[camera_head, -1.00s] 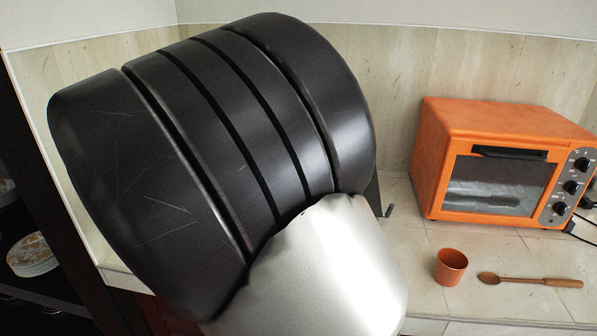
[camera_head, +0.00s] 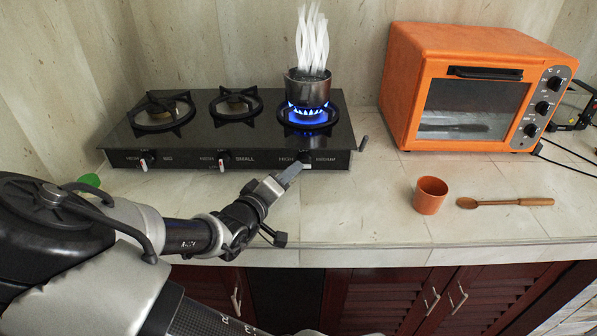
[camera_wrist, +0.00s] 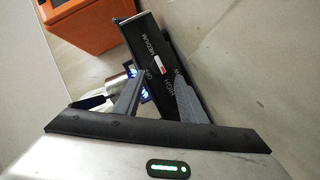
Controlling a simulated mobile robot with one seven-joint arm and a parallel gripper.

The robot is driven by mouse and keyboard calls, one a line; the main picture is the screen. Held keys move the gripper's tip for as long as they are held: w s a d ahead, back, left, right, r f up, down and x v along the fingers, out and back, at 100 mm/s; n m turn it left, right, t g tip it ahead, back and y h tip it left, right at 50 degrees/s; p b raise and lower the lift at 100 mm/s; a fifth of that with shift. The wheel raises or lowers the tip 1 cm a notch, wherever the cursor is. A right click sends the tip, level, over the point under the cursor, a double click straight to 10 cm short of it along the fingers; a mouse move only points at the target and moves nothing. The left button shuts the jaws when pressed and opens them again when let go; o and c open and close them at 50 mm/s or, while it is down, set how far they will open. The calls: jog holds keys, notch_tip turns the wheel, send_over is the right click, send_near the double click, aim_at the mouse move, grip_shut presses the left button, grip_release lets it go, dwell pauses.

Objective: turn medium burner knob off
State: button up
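The black stove (camera_head: 203,141) stands on the counter with three burners and knobs along its front panel. The medium burner (camera_head: 326,116) at the right has a blue flame (camera_head: 306,112) under a metal pot (camera_head: 308,90). Its knob (camera_head: 305,157) on the panel is partly hidden by my gripper (camera_head: 292,173) in the head view. In the wrist view, my gripper (camera_wrist: 161,82) has its fingers apart, with the panel marked MEDIUM and HIGH beyond them. The knob's white-and-red mark (camera_wrist: 160,64) shows between the fingertips. I cannot tell whether they touch the knob.
An orange toaster oven (camera_head: 396,88) stands right of the stove. A green object (camera_head: 89,180) shows behind my arm. The pot holds tall white strips (camera_head: 312,40).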

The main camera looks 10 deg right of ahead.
jog(key=b+x, duration=0.1)
jog(key=x, duration=0.5)
jog(key=shift+w+d+f, duration=0.1)
jog(key=shift+w, duration=0.1)
jog(key=shift+c, duration=0.3)
jog(key=c, duration=0.7)
